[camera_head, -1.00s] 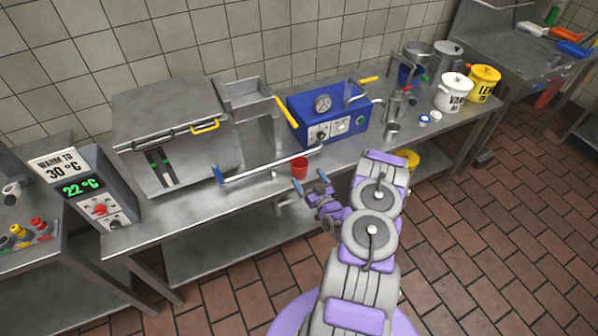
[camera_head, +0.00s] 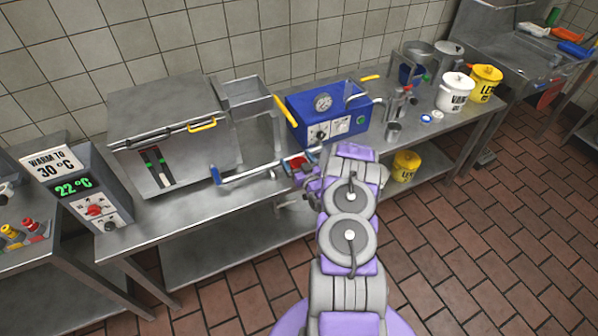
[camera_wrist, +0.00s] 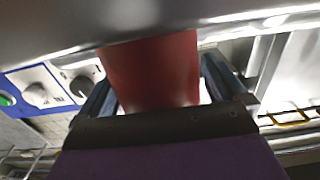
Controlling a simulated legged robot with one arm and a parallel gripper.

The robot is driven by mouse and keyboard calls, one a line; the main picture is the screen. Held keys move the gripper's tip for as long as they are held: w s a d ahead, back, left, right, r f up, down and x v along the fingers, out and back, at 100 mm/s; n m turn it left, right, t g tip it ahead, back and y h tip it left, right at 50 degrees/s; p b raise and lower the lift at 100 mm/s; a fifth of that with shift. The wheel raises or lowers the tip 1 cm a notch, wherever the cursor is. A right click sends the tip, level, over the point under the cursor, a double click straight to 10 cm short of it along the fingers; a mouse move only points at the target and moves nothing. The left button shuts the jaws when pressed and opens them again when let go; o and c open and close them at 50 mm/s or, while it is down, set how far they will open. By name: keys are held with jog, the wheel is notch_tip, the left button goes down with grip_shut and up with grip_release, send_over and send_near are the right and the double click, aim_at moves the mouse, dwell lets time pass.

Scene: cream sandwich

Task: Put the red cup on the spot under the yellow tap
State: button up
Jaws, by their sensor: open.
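The red cup (camera_head: 297,161) stands on the steel counter (camera_head: 185,218) near its front edge, mostly hidden by my gripper in the head view. In the wrist view the cup (camera_wrist: 150,72) fills the space between my two blue fingers. My gripper (camera_head: 302,157) is open, with one finger on each side of the cup. I cannot tell whether the fingers touch it. A yellow handle (camera_head: 286,111) slants from the steel hopper left of the blue machine. Another yellow handle (camera_head: 370,78) is at that machine's right. The spot under the yellow tap cannot be made out.
The blue machine (camera_head: 318,110) with a gauge stands behind the cup. A long steel bar (camera_head: 255,173) with a blue end runs low along the counter to its left. A small steel cup (camera_head: 393,131) stands to the right. White and yellow pots (camera_head: 454,92) stand farther right.

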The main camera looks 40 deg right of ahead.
jog(key=shift+c, duration=0.3)
jog(key=c, duration=1)
jog(key=shift+c, duration=0.2)
jog(key=shift+r, duration=0.1)
jog(key=shift+r+p, duration=0.3)
jog(key=shift+r, duration=0.25)
notch_tip(320, 180, up, 2)
jog(key=shift+r+p, duration=0.15)
jog(key=shift+p, duration=0.3)
jog(key=r+p+v, duration=0.1)
jog(key=p+v, duration=0.1)
jog(key=v, duration=1.4)
jog(key=shift+a+r+p, duration=0.25)
jog(key=shift+a+p, duration=0.05)
jog(key=shift+p, duration=0.1)
jog(key=shift+w, duration=0.1)
